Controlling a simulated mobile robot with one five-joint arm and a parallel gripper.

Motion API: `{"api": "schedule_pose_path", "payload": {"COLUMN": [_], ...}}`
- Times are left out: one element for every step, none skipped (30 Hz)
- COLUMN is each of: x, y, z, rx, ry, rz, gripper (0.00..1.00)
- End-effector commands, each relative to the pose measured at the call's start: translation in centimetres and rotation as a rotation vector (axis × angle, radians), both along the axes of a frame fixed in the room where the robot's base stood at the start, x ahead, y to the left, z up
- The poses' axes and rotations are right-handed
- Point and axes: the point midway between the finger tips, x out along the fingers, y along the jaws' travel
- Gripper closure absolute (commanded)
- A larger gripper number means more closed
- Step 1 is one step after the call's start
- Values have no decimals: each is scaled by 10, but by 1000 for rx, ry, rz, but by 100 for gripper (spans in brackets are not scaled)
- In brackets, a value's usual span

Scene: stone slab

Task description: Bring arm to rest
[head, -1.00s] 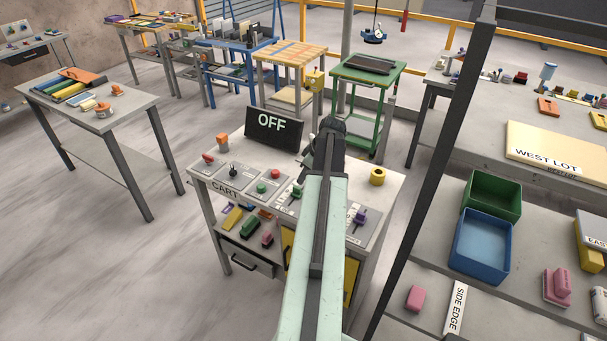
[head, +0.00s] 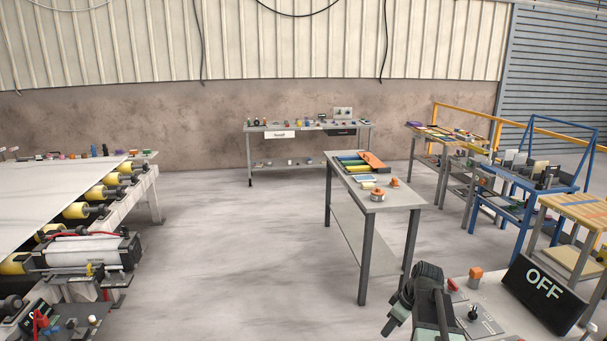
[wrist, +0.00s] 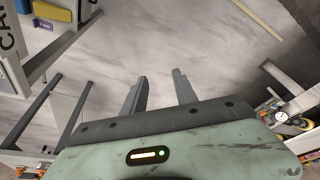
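My gripper (wrist: 160,88) shows in the wrist view with its two grey fingers apart and nothing between them. Bare grey floor (wrist: 205,45) lies beyond the fingertips. In the head view my arm's dark end part (head: 428,285) shows at the bottom, right of centre, in front of the cart's left end. The fingertips are hard to make out there. The cart top (head: 490,295) carries a black OFF sign (head: 543,291), an orange knob block (head: 475,273) and a panel with a black knob (head: 474,314).
A grey table (head: 395,197) with books and small parts stands ahead. A roller conveyor (head: 140,190) stands at left. A workbench (head: 300,128) is against the far wall. Blue (head: 520,180) and wooden-topped (head: 580,207) tables stand at right. The floor (head: 240,250) between is clear.

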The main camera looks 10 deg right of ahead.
Motion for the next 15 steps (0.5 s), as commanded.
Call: {"api": "schedule_pose_path", "payload": {"x": [1,1,0,-2,-4,-9,-13,-18,-26,-33,-41,-52,-58,-63,-69], "y": [44,66,93,113,130,153,169,184,202,215,227,236,237,234,228], "z": [-2,-3,-4,-5,-6,-7,-8,-9,-10,-11,-12,-12,-13,-13,-13], "rx": [-4,-9,-14,-19,-25,-31,-39,-45,-57,-65,-77,-92,-101,-108,-116], "ry": [20,33,52,65,79,97,111,124,143,158,174,196,209,222,237], "rz": [36,47,54,58,58,55,49,39,19,-3,-32,-91,-144,-202,-282], "gripper": [65,65,65,65,65,65,65,65,65,65,65,65,65,65,65]}}
